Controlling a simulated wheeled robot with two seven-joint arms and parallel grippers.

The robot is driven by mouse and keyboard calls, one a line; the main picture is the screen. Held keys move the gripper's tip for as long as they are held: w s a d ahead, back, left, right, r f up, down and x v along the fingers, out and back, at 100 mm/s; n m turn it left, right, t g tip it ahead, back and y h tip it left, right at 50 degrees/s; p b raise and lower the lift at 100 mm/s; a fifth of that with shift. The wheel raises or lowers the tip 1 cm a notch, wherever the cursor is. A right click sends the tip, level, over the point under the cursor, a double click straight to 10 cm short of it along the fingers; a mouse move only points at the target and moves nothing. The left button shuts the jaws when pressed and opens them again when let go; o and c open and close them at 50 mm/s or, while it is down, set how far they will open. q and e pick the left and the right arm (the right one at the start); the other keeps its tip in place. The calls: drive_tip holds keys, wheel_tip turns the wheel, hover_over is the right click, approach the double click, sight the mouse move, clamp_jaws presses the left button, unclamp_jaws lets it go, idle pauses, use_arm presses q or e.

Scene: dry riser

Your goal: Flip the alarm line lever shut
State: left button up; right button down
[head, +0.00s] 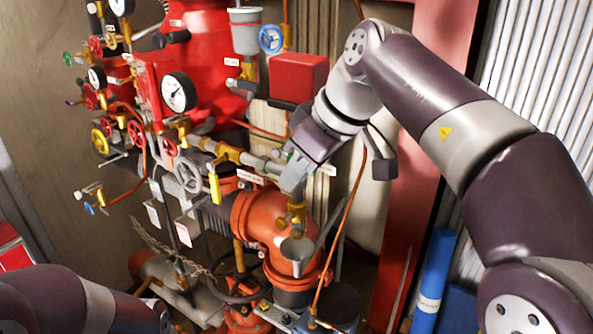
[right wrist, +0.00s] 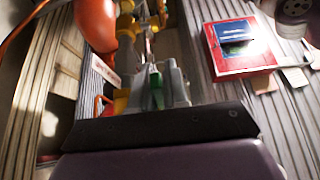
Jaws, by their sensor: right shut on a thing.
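My right gripper (head: 292,178) is at the brass and grey pipework above the orange elbow pipe. In the right wrist view its two grey fingers (right wrist: 157,78) are closed around a small green piece (right wrist: 157,97), which looks like a lever handle. The fingers and wrist hide most of this piece in the head view, so its angle is hard to read. A yellow lever (head: 214,188) hangs down from the brass valve to the left, apart from the gripper. My left gripper is not in view; only part of my left arm shows at lower left.
The orange elbow pipe (head: 262,222) is just below the right gripper, with a grey funnel (head: 297,249) beside it. A red box (head: 297,77) is above. A copper pipe (head: 345,225) runs down on the right.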

drive_tip(key=shift+f, duration=0.2)
idle(0.3)
drive_tip(key=c, duration=1.2)
unclamp_jaws()
drive_tip(key=shift+r, duration=0.1)
drive_tip(key=shift+r, duration=0.1)
drive_tip(key=v, duration=1.2)
drive_tip(key=shift+d+r, duration=0.1)
drive_tip(key=shift+r, duration=0.1)
